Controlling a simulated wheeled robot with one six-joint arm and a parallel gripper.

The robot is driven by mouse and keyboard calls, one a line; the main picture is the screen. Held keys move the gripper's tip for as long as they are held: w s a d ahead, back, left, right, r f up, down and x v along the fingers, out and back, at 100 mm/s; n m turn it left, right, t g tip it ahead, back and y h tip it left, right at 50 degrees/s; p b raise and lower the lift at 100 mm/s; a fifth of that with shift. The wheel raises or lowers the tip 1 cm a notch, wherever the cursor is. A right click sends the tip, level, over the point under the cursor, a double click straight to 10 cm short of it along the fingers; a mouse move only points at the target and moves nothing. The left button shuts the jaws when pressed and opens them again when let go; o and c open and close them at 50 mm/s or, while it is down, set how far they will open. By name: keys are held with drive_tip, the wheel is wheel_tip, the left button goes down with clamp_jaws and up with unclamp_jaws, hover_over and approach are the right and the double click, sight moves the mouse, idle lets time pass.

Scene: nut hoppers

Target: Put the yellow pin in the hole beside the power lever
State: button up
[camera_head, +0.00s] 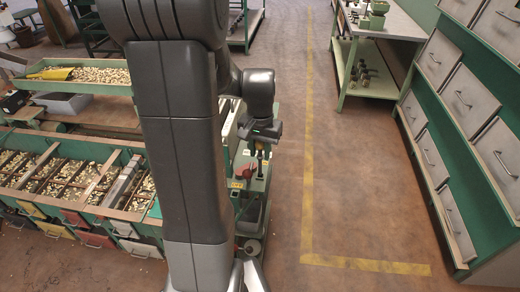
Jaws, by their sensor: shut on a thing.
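My gripper (262,143) is at the end of my arm, right of my column, pointing down over a green machine cabinet (259,187). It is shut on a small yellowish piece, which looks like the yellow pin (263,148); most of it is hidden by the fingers. A dark upright lever (259,163) stands on the cabinet top just below the gripper. A red part (247,172) sits to its left. I cannot make out the hole, nor whether the pin touches the cabinet.
A long hopper bench (128,146) with compartments of nuts stands at left, with a nut tray (50,66) behind it. A green-framed table (398,22) stands at back right, and a drawer rack (440,145) at right. The floor between, with yellow lines (308,150), is clear.

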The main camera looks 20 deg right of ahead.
sight(260, 174)
drive_tip(key=shift+f, duration=0.15)
drive_tip(key=shift+f+b, duration=2.6)
drive_tip(key=shift+f, duration=0.8)
drive_tip(key=o, duration=1.1)
drive_tip(key=shift+d, duration=0.15)
drive_tip(key=shift+c, duration=0.2)
drive_tip(key=shift+r, duration=0.1)
drive_tip(key=shift+w+r, duration=0.1)
drive_tip(key=shift+r, duration=0.2)
drive_tip(key=r, duration=0.8)
drive_tip(key=r+p, duration=0.1)
drive_tip(key=r, duration=0.4)
drive_tip(key=shift+s, duration=0.25)
